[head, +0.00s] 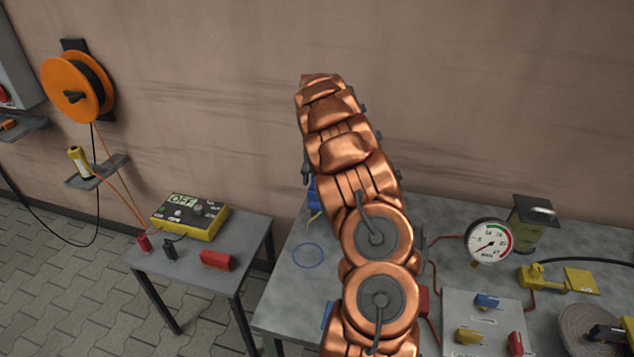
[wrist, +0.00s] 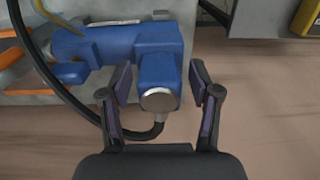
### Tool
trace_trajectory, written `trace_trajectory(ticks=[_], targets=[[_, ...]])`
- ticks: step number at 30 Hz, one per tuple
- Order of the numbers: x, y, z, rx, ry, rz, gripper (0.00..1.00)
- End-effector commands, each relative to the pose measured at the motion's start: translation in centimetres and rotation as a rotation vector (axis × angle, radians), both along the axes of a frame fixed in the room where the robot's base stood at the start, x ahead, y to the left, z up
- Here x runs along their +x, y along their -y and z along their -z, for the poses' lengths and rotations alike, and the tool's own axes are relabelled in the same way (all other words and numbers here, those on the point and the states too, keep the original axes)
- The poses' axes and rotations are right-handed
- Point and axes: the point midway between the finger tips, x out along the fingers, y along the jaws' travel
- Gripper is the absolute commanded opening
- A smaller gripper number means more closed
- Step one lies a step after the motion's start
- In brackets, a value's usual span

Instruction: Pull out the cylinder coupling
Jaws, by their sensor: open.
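In the wrist view, a blue block-shaped coupling (wrist: 158,72) with a round silver end face lies between the two fingers of my gripper (wrist: 160,75). The fingers are open, one on each side of it, with a visible gap on the right; whether the left finger touches it I cannot tell. The block adjoins a longer blue body (wrist: 90,45) to its left. A black hose (wrist: 85,108) curves below and meets the coupling's lower end. In the head view my arm hides the gripper and most of the coupling; a bit of blue (head: 313,193) shows beside the arm.
The grey workbench (head: 285,300) carries a pressure gauge (head: 490,243), a panel with coloured levers (head: 484,320) and a yellow pedal (head: 540,278). A small side table (head: 190,262) holds a yellow meter (head: 190,217) and a red block (head: 216,261). A blue ring (head: 308,255) lies on the workbench.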

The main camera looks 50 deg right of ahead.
Motion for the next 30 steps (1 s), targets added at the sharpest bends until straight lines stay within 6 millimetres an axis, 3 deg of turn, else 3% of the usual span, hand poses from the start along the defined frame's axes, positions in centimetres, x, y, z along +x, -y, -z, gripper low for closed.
trace_trajectory(ticks=[2, 20, 30], targets=[[-0.01, 0.00, -0.01, 0.000, 0.000, 0.000, 0.61], [-0.03, 0.01, 0.00, 0.000, 0.000, 0.001, 0.00], [-0.01, 0.00, -0.10, 0.000, 0.000, 0.000, 0.00]])
